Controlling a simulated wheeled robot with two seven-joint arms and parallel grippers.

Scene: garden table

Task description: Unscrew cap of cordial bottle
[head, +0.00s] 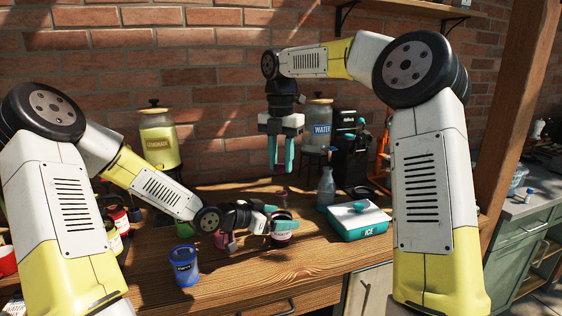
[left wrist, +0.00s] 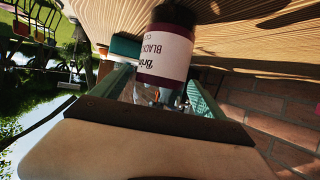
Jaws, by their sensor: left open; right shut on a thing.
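The cordial bottle (head: 281,238), dark with a pale label, stands on the table. In the left wrist view the bottle (left wrist: 164,52) shows its label between my left gripper's fingers, with a clear glass part nearer the palm. My left gripper (head: 277,217) is open around the bottle; I cannot tell whether a finger touches it. My right gripper (head: 281,160) points down, well above the bottle. It is shut on a small dark reddish piece, which looks like the cap (head: 281,169). The bottle's mouth is not clear to see.
A teal ice box (head: 358,222) and a spray bottle (head: 326,186) stand to the right. A blue cup (head: 185,265) stands front left. Drink dispensers for lemonade (head: 160,140) and water (head: 318,125) stand at the back. The front middle of the table is clear.

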